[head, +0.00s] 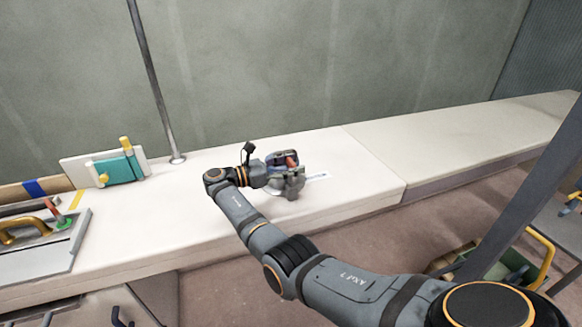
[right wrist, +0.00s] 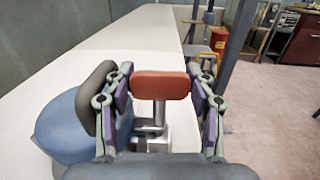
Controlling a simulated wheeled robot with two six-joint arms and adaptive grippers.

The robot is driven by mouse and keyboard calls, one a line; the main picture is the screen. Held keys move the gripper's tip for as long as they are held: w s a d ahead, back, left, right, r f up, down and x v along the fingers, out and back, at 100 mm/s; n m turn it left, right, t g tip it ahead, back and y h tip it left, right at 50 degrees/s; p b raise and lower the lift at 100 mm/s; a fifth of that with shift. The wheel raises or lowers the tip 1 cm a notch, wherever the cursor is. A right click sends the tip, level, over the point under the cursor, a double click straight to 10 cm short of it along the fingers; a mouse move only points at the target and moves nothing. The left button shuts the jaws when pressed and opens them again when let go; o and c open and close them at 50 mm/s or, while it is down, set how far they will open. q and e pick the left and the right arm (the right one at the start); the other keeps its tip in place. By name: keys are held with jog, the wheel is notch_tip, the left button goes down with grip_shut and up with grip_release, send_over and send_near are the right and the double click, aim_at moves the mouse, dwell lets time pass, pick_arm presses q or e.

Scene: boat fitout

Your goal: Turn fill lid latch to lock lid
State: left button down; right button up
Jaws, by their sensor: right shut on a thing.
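The latch shows in the right wrist view as a red-orange grip (right wrist: 162,85) on a metal post (right wrist: 158,118). My right gripper (right wrist: 162,98) is shut on this latch, one finger at each side of it. In the head view, my right gripper (head: 287,172) is over the white bench, and a small part of the red latch (head: 291,161) shows among its fingers. A blue round body (right wrist: 75,128), perhaps the fill lid, stands left of the fingers in the wrist view. In the head view the gripper hides most of it. My left gripper is not in view.
A white bench top (head: 370,160) runs along a grey-green wall, with free room to the right. A metal pole (head: 155,85) rises behind. A teal and yellow fitting on a white panel (head: 75,170) and a grey panel with a brass handle (head: 25,260) are at the left.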

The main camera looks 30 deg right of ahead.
jog(key=o, duration=1.2)
jog(key=shift+s+d, duration=0.1)
